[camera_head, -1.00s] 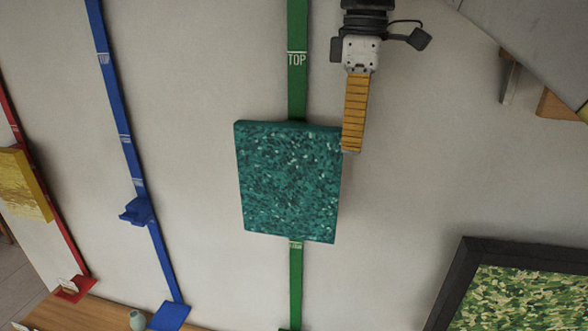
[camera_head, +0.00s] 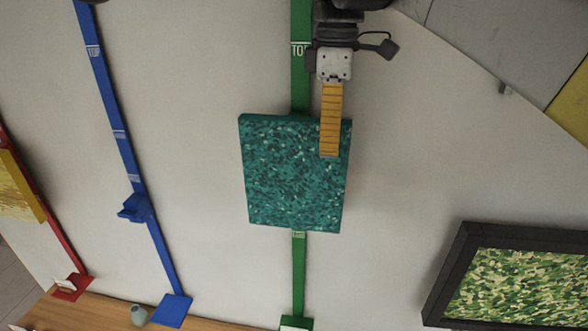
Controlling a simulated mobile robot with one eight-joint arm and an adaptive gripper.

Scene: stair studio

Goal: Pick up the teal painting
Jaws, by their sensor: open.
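The teal painting (camera_head: 285,180) is a speckled teal canvas block. It hangs on the green vertical strip (camera_head: 299,265) on the wall, in the middle of the head view. My gripper (camera_head: 330,154) comes down from above with its yellow-orange finger in front of the painting's upper right part. The gripper is open with nothing held. Only one finger shows clearly; the other is hidden or lined up with it. I cannot tell whether the finger touches the canvas.
A blue strip (camera_head: 116,120) with a small holder (camera_head: 135,208) runs to the left. A yellow painting (camera_head: 18,188) is at the far left. A black-framed green picture (camera_head: 450,275) is at lower right.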

